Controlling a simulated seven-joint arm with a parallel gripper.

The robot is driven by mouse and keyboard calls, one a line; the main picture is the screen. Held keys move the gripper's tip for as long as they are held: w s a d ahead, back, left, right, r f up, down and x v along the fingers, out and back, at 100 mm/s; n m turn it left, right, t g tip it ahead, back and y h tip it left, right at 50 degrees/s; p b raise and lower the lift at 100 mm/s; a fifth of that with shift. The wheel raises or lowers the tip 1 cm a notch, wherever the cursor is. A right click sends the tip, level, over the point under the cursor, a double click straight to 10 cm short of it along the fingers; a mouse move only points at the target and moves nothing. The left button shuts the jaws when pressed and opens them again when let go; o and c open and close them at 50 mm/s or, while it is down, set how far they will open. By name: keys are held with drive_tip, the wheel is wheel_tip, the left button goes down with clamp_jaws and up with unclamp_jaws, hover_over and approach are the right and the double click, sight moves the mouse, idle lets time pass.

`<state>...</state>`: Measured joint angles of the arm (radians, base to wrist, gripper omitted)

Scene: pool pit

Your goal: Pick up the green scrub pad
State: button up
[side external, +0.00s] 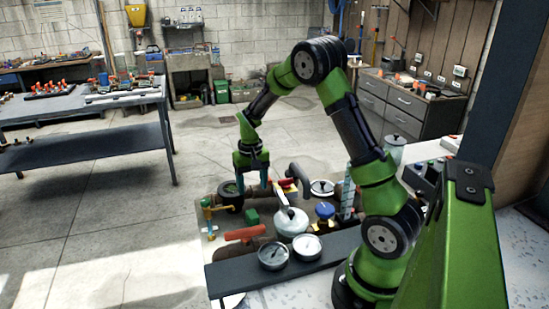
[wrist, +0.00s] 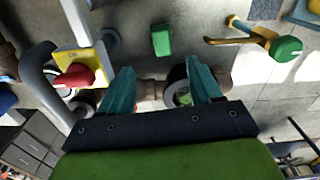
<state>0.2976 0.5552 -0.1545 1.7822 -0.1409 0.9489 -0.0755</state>
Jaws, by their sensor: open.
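The green scrub pad (side external: 252,216) is a small green block on the work surface, below and in front of my gripper in the side view. In the wrist view the pad (wrist: 161,40) lies near the top middle, beyond the fingertips and apart from them. My gripper (side external: 252,184) points down above the rear of the surface. Its two teal fingers (wrist: 160,80) are spread apart, with no pad between them. A brown pipe (wrist: 151,94) and part of a black ring (wrist: 176,78) show below and between the fingers.
A red valve handle (side external: 245,233), round gauges (side external: 273,255), a white flask-shaped vessel (side external: 291,222) and a blue-topped part (side external: 325,211) crowd the surface. A yellow pipe with a green knob (wrist: 286,48) stands right of the pad in the wrist view.

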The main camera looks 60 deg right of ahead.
sight(253, 214)
drive_tip(key=f, duration=1.3)
drive_tip(key=shift+w, duration=0.2)
drive_tip(key=c, duration=1)
